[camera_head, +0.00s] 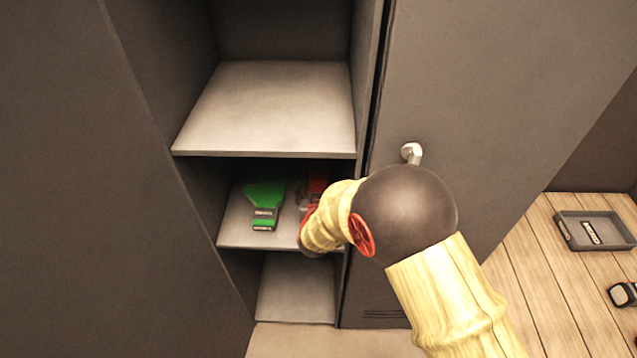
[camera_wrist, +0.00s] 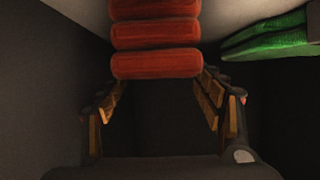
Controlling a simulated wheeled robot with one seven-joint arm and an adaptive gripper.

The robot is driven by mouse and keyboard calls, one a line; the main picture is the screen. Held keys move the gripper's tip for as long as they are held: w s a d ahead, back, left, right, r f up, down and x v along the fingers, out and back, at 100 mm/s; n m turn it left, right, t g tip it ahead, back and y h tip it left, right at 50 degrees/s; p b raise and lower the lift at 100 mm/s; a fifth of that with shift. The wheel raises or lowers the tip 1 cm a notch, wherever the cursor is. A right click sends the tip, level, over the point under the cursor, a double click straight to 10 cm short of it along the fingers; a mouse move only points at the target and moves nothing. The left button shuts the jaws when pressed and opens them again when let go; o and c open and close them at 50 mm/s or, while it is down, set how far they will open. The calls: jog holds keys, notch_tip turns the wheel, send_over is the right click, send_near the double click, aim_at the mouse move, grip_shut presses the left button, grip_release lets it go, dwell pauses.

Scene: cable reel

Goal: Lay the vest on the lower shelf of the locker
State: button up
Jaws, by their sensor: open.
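A green folded piece with grey bands (camera_head: 264,205) lies on the locker's middle shelf (camera_head: 235,228); its green edge shows at upper right in the wrist view (camera_wrist: 270,40). A red-orange padded piece (camera_wrist: 155,35) in several rolls is at the top of the wrist view; a bit of it (camera_head: 317,185) shows behind my arm in the head view. I cannot tell for certain which is the vest. My gripper (camera_wrist: 160,100) is open, its fingers spread to either side just below the red-orange piece, with nothing visible between them. My wrist partly hides it in the head view.
The upper shelf (camera_head: 270,110) is bare. The lowest level (camera_head: 297,290) looks empty. The locker's side walls are close around my gripper. A closed door with a handle (camera_head: 411,152) is to the right. A grey tray (camera_head: 594,231) sits on the wooden floor.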

jog(key=p+v, duration=0.2)
jog(key=v, duration=0.6)
jog(key=shift+s, duration=0.2)
